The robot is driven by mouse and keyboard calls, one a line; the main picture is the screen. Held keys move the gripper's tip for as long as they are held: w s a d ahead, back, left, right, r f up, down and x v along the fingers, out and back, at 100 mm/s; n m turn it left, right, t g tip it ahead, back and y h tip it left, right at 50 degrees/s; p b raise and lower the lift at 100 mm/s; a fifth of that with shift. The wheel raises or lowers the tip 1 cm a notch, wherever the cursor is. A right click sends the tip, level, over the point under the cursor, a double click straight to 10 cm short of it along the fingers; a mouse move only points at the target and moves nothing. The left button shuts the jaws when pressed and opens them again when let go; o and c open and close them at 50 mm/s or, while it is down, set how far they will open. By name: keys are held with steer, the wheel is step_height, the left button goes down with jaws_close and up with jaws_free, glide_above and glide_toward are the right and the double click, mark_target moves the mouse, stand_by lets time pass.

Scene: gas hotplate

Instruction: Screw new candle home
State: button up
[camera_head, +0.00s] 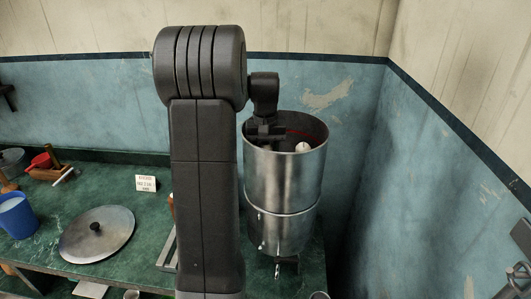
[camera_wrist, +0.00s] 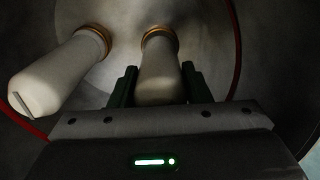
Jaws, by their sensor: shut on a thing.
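My gripper (camera_wrist: 157,82) is shut on a white candle (camera_wrist: 160,70), one dark green finger on each side. The candle's brass-coloured collar (camera_wrist: 160,33) is at its far end, against the grey inner floor of the metal vessel; the seam is too dim to judge. A second white candle (camera_wrist: 60,75), with its own brass-coloured collar, stands to the left in the wrist view. In the head view my gripper (camera_head: 265,138) reaches down inside the open metal vessel (camera_head: 283,187). One white candle top (camera_head: 302,147) shows beside it; the held candle is mostly hidden.
A red line (camera_wrist: 234,40) curves along the vessel's inside. A round metal lid (camera_head: 80,243) lies on the green counter (camera_head: 140,218), beside a blue cup (camera_head: 17,215) and a small card (camera_head: 146,183). The blue wall stands close behind and right of the vessel.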

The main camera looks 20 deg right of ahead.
steer(key=m+p, duration=0.1)
steer(key=m, duration=0.4)
steer(key=shift+p, duration=0.3)
steer(key=shift+r+m, duration=0.1)
steer(key=shift+m, duration=0.2)
steer(key=m+p, duration=0.1)
steer(key=m, duration=0.3)
steer(key=shift+d+m, duration=0.1)
steer(key=shift+m, duration=0.3)
steer(key=o, duration=1.1)
